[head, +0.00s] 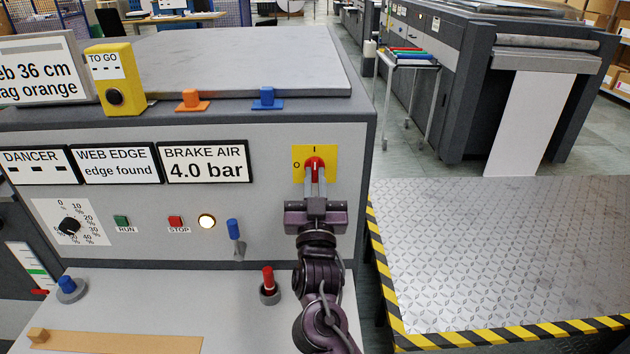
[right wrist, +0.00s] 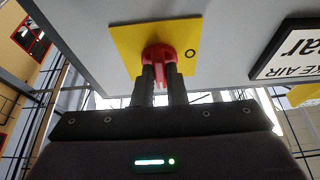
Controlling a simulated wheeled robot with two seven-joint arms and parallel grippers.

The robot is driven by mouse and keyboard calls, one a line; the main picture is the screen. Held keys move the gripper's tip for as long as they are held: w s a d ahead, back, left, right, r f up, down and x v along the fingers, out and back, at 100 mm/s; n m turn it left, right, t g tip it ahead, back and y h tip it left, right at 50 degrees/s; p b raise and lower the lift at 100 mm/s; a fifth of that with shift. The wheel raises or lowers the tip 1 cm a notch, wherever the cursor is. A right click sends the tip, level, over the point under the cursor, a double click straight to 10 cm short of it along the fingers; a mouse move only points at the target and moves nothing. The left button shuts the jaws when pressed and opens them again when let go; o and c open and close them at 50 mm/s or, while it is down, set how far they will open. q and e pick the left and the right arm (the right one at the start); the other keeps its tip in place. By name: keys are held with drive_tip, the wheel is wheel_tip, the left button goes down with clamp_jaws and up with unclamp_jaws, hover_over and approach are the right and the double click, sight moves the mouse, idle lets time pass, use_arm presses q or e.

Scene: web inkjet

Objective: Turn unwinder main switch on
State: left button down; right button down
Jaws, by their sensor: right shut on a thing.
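The main switch is a red rotary knob (head: 314,162) on a yellow plate (head: 329,152) at the right end of the grey panel. The plate has an O mark on its left and an I mark at its top. My right gripper (head: 316,177) is shut on the red knob, one finger on each side of its grip. The knob's grip looks upright, in line with the I. In the right wrist view the fingers also hold the knob (right wrist: 160,54) against the plate (right wrist: 126,38). The fingers hide part of it. My left gripper is not in view.
Left of the switch are a BRAKE AIR display (head: 204,163), a blue lever (head: 235,229), a lit lamp (head: 207,221), a red STOP button (head: 176,221) and a green RUN button (head: 122,221). A red-topped peg (head: 268,279) stands below. A striped-edge metal platform (head: 500,260) lies right.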

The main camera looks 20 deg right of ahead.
drive_tip(key=c, duration=1.5)
unclamp_jaws()
drive_tip(key=shift+o, duration=0.2)
drive_tip(key=shift+f, duration=0.1)
drive_tip(key=b+v, duration=0.2)
drive_tip(key=v, duration=0.5)
drive_tip(key=shift+s+a, duration=0.15)
drive_tip(key=shift+s, duration=0.2)
drive_tip(key=shift+f, duration=0.15)
